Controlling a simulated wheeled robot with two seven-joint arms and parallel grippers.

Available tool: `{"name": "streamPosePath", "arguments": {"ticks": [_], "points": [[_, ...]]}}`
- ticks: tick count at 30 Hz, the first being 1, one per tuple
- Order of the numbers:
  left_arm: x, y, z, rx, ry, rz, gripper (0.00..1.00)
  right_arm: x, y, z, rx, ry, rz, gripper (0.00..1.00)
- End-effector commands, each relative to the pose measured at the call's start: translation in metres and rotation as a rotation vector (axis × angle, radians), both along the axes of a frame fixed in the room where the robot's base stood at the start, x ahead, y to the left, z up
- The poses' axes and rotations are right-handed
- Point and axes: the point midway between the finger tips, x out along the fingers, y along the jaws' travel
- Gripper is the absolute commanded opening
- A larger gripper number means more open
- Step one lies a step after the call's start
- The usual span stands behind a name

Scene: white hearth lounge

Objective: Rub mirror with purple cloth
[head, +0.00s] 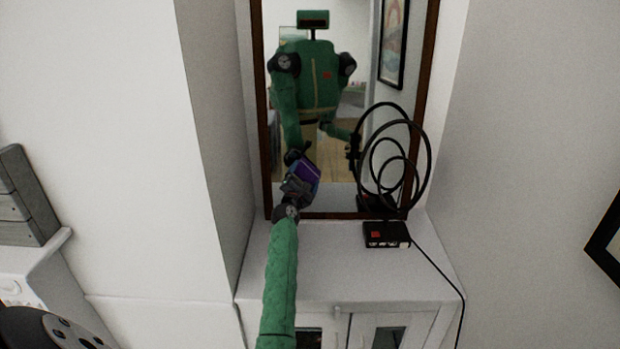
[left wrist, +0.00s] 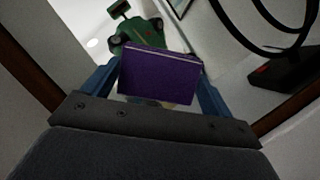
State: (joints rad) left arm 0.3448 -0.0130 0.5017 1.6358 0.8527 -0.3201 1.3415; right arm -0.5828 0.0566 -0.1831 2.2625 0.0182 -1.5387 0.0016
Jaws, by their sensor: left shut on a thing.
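The mirror (head: 350,90) has a dark brown wooden frame and stands upright at the back of a white cabinet; my green body is reflected in it. My left gripper (head: 303,180) is in front of the mirror's lower left part, shut on the purple cloth (head: 307,170). In the left wrist view the cloth (left wrist: 158,76) is a flat, folded purple block between the two blue fingers (left wrist: 160,90), with the mirror (left wrist: 180,28) behind it. The cloth is at or very near the glass; I cannot tell whether it touches. My right gripper is seen only as a reflection, if at all.
A black device with looped rings (head: 388,234) stands on the white cabinet (head: 325,265), right of my left arm, its cable running down the right side. White walls close in on both sides of the mirror. The cabinet top between arm and device is clear.

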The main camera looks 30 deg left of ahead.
Motion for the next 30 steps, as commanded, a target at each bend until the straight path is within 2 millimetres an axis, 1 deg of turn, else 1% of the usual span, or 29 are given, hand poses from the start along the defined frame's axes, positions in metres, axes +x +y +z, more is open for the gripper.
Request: {"name": "streamPosePath", "arguments": {"ticks": [2, 11, 30], "points": [[-0.001, 0.004, 0.000, 0.001, -0.001, 0.004, 0.67, 0.000, 0.000, 0.000, 0.000, 0.000, 0.000, 0.36], [-0.003, 0.003, 0.001, 0.000, 0.000, 0.004, 0.67, 0.000, 0.000, 0.002, 0.000, 0.000, 0.000, 0.36], [-0.046, -0.025, 0.006, 0.001, -0.001, 0.002, 0.67, 0.000, 0.000, 0.028, 0.000, 0.000, 0.000, 0.36]]}}
